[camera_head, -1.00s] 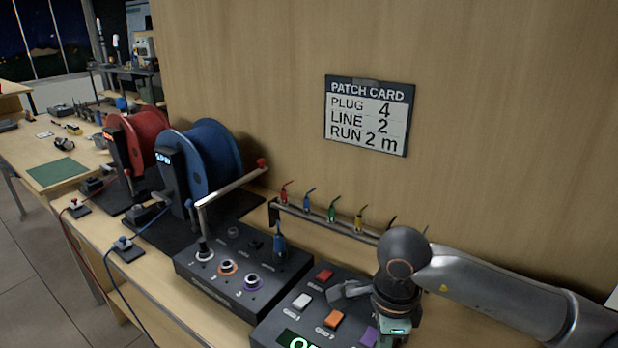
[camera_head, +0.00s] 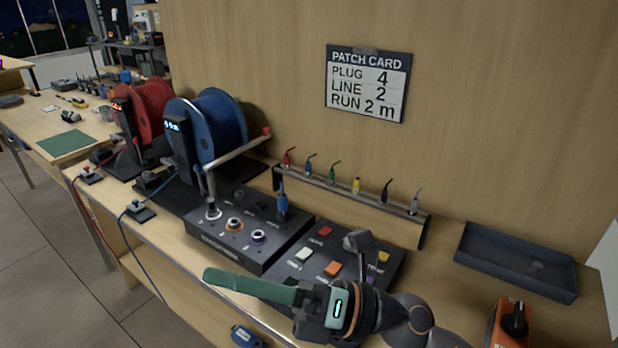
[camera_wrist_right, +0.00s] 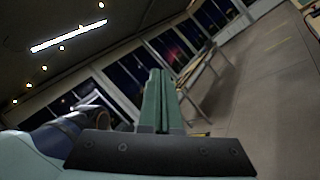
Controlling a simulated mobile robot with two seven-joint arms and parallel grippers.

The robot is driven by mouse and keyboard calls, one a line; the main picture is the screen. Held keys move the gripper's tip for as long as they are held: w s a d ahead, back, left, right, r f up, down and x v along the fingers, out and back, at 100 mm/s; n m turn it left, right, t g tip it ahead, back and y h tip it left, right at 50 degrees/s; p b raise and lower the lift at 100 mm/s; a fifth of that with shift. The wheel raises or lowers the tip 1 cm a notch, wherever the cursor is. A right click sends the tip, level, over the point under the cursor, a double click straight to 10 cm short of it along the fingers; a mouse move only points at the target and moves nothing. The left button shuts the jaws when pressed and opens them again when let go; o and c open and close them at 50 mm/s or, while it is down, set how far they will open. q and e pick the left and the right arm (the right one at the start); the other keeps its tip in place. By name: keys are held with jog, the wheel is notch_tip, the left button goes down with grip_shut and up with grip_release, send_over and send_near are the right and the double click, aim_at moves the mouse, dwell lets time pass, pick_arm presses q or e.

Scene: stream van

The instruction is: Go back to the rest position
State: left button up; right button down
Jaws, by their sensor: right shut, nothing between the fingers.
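My right gripper (camera_head: 210,277) reaches in from the lower right in the head view, its green fingers pointing left in front of the bench. It is shut and empty, clear of the control boxes behind it. In the right wrist view its fingers (camera_wrist_right: 160,100) are together, with windows and floor beyond. The patch card (camera_head: 367,84) on the wooden wall reads plug 4, line 2, run 2 m. My left gripper is not in view.
A black box with coloured buttons (camera_head: 301,269) and a box with ringed sockets (camera_head: 243,256) stand behind the gripper. Blue (camera_head: 213,127) and red (camera_head: 152,108) reels stand left. A plug rack (camera_head: 353,203), an empty dark tray (camera_head: 513,262) and an orange device (camera_head: 507,323) lie right.

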jog(key=w+d+r+m+t+h, duration=0.1)
jog(key=w+d+m+t+h, duration=0.7)
jog(key=m+t, duration=1.05)
jog(key=w+d+f+m+g+h, duration=0.3)
jog(key=d+f+m+h, duration=0.9)
jog(key=d+f+m, duration=0.45)
jog(key=s+d+f+m+g+h, duration=0.1)
jog(key=s+d+f+m+g, duration=0.2)
jog(key=s+f+g, duration=0.5)
jog(key=s+d+f+m+g, duration=0.2)
jog(key=s+f+m+g, duration=0.25)
jog(key=s+f, duration=0.75)
jog(key=w+a+f+n+t+y+p, duration=0.1)
jog(key=w+a+f+t, duration=0.2)
jog(key=f, duration=0.4)
jog(key=shift+a+f+t+y+p, duration=0.4)
jog(key=shift+a+t, duration=0.25)
jog(key=shift+t, duration=0.55)
